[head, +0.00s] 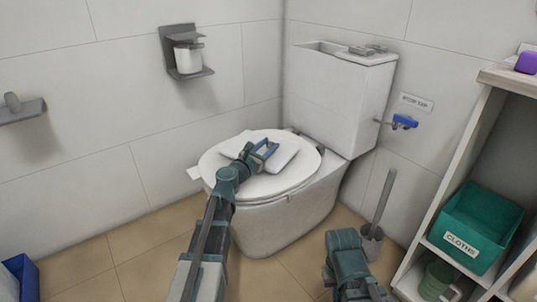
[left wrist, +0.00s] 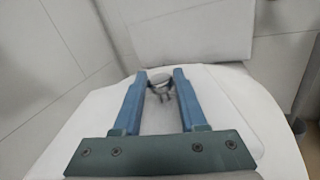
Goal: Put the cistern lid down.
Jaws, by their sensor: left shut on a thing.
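The cistern lid (head: 286,156) is a pale flat slab over the closed toilet seat (head: 215,160). It looks flat and level there, but I cannot tell whether it touches the seat. My left gripper (head: 266,150) is over the slab, its blue fingers shut on a small grey knob (left wrist: 162,86) on the lid (left wrist: 222,105). The left wrist view shows the knob between the fingertips. The white cistern (head: 340,95) behind has an uncovered opening at its top left. My right arm shows at the lower right, but its gripper fingers do not show.
Small grey items (head: 366,50) lie on the cistern's top right. A blue valve (head: 404,122) is on the wall. A toilet brush (head: 384,205) stands on the right. A shelf with a green cloths bin (head: 478,225) is at far right.

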